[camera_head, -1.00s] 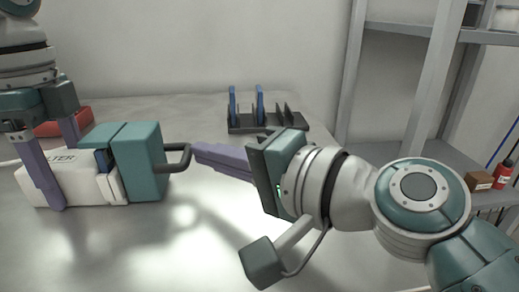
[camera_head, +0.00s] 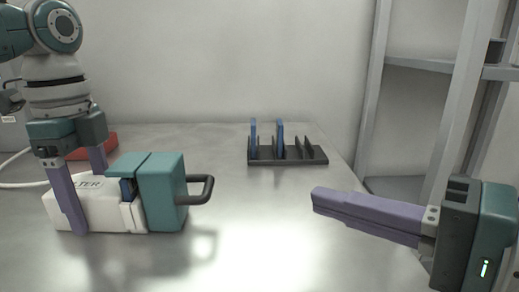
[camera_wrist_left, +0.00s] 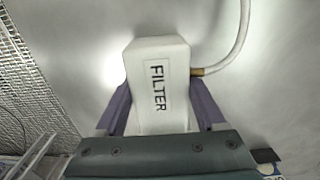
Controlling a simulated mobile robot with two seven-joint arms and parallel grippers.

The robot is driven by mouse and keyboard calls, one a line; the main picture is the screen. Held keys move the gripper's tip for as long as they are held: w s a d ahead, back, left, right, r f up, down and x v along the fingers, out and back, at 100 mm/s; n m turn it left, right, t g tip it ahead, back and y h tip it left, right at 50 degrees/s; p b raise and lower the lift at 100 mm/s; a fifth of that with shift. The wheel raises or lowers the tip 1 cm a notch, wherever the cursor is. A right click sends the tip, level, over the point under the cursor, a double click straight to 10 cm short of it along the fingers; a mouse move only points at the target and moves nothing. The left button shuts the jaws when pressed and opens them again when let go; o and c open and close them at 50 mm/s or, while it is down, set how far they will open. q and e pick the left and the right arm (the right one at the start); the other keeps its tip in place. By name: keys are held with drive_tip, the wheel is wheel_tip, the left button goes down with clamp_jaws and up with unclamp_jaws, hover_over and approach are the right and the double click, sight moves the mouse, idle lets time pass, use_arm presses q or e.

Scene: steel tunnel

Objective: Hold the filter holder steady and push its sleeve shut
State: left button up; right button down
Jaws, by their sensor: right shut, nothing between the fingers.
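The filter holder (camera_head: 95,207) is a white block lettered FILTER, lying on the steel table at the left. Its teal sleeve (camera_head: 160,195) with a dark loop handle (camera_head: 203,190) is at its right end. A strip of blue (camera_head: 127,190) shows in an opening beside the sleeve. My left gripper (camera_head: 86,198) comes down over the white block with one purple finger on each side. In the left wrist view the fingers flank the block (camera_wrist_left: 158,75) closely. My right gripper (camera_head: 320,202) is shut and empty, right of the handle and well apart from it.
A dark rack (camera_head: 290,158) with blue plates in some slots stands at the back. A red object (camera_head: 98,146) lies behind my left gripper. A pale hose (camera_wrist_left: 235,45) runs from the holder's side. Grey shelving (camera_head: 415,65) stands at the right. The table between handle and right gripper is clear.

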use_arm(q)
drive_tip(key=o, duration=0.4)
drive_tip(key=shift+o, duration=0.2)
